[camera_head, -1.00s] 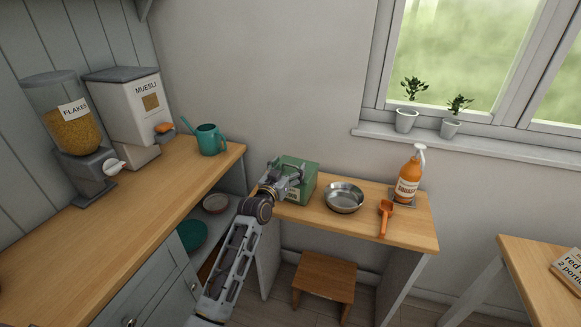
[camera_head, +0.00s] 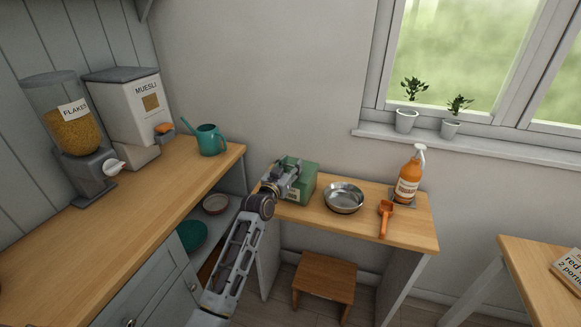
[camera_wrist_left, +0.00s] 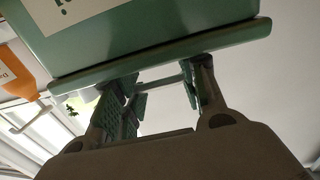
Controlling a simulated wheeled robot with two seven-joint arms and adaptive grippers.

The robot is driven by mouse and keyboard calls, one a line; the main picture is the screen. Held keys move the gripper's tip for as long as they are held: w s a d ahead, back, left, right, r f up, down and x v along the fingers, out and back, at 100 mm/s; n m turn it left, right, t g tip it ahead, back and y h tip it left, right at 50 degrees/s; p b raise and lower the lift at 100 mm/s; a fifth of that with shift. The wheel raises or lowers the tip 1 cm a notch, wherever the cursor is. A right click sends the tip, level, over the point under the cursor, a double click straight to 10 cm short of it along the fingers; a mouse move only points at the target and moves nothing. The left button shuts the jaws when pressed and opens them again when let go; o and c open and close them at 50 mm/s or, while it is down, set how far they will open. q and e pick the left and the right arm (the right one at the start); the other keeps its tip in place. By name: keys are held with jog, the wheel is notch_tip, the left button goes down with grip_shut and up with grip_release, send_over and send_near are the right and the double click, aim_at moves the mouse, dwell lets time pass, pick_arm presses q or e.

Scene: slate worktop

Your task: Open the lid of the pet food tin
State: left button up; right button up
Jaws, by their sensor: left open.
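The pet food tin (camera_head: 308,180) is a green box with a pale label, standing at the left end of the small wooden table. Its lid looks closed. My left gripper (camera_head: 284,178) is in front of the tin's left side and hides part of it. In the left wrist view the tin (camera_wrist_left: 150,28) fills the top, with its lid's rim (camera_wrist_left: 150,65) running across the picture. The left gripper's fingers (camera_wrist_left: 162,92) are apart, close to that rim, with nothing visible held between them. Whether they touch the lid I cannot tell. My right gripper is not in view.
A steel bowl (camera_head: 344,198), an orange scoop (camera_head: 385,217) and an orange spray bottle (camera_head: 408,178) stand right of the tin. A wooden counter (camera_head: 110,215) with dispensers and a teal watering can (camera_head: 209,140) lies to the left. A stool (camera_head: 325,278) stands below the table.

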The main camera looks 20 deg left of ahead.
pick_arm(q)
grip_shut()
dwell(0.4)
